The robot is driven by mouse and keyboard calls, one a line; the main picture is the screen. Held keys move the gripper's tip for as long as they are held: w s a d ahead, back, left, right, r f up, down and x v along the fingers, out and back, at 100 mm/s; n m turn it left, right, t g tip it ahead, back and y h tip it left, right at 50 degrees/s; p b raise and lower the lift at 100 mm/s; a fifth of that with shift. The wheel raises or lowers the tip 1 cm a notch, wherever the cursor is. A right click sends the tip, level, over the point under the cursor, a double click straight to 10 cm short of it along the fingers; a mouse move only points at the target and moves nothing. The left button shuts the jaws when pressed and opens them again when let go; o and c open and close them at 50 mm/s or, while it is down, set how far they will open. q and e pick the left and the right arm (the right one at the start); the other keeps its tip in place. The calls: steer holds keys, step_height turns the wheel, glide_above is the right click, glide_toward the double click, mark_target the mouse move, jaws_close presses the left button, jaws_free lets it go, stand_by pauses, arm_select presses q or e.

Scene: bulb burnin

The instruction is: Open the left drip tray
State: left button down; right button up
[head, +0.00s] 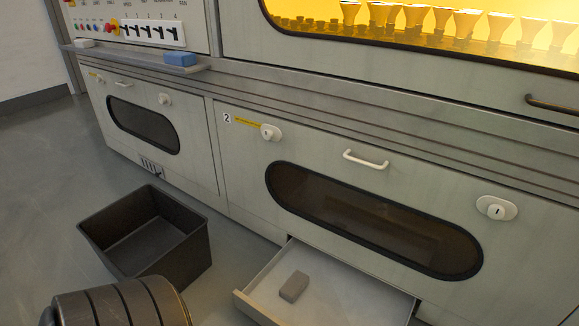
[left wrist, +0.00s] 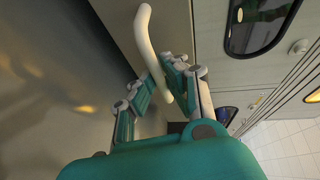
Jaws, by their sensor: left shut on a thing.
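A shallow pale drip tray (head: 335,292) is pulled out at floor level below the right-hand door in the head view. A small grey-brown block (head: 294,286) lies in it. What the handle is fixed to is not clear in that view. Neither gripper shows in the head view.
A dark open bin (head: 143,237) stands on the floor left of the tray, with a dark ribbed cylinder (head: 120,305) in front. The cabinet door (head: 240,170) above the tray is shut and has a white handle (head: 366,160). A blue block (head: 180,58) sits on the ledge.

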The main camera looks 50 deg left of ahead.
arm_select(q)
steer(key=c, duration=1.4)
jaws_free()
steer(key=shift+f, duration=0.1)
steer(key=shift+s, duration=0.15)
steer(key=v, duration=1.2)
